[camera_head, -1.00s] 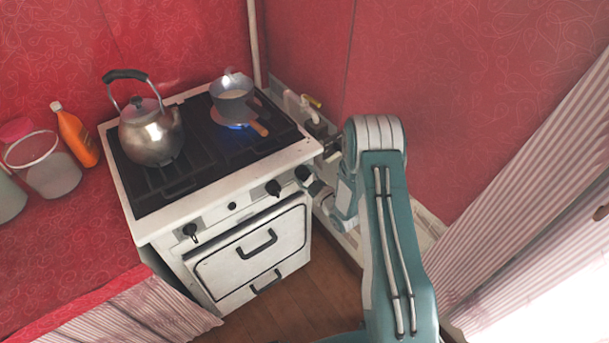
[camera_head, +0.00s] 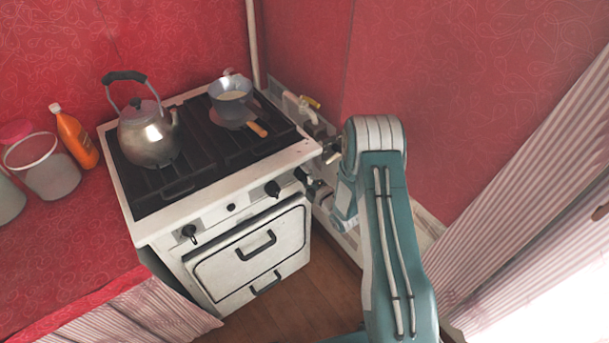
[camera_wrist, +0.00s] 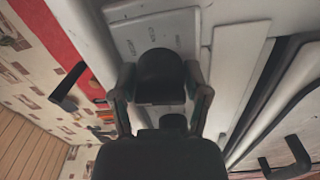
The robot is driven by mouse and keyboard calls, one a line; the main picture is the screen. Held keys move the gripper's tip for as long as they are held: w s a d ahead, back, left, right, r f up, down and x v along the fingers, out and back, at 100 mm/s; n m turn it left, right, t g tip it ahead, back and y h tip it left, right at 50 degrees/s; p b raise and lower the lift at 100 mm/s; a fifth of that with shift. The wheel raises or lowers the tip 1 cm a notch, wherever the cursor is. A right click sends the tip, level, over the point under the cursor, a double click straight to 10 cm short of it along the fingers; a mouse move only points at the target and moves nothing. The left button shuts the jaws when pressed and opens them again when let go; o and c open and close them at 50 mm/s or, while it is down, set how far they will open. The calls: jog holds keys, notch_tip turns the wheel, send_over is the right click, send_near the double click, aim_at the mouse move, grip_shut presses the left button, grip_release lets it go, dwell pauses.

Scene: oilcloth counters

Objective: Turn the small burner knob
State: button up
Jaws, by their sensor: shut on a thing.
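The stove (camera_head: 150,225) is white with a dark top and black knobs on its front. The rightmost black knob (camera_head: 301,174) is at the stove's front right corner, partly hidden by my gripper (camera_head: 317,188). In the wrist view, a black knob (camera_wrist: 160,68) stands between the two fingers of my gripper (camera_wrist: 160,80), which is shut on it. A pot with pale contents (camera_head: 231,92) sits on the back right burner, and no flame shows under it.
A metal kettle (camera_head: 150,138) stands on the left of the stove top. Other knobs (camera_head: 273,188) and an oven door handle (camera_head: 257,244) are on the front. An orange bottle (camera_head: 76,138) and jars stand on the red counter at left. The wall is close at right.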

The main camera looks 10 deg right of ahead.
jog(key=shift+a+n, duration=0.15)
jog(key=shift+n, duration=0.45)
jog(key=shift+f, duration=0.15)
jog(key=o, duration=1.1)
jog(key=shift+c, duration=0.2)
jog(key=shift+o, duration=0.4)
jog(key=shift+a, duration=0.1)
jog(key=shift+s+d, duration=0.15)
jog(key=shift+d, duration=0.1)
jog(key=v, duration=1.1)
jog(key=shift+s, duration=0.3)
jog(key=shift+d, duration=0.1)
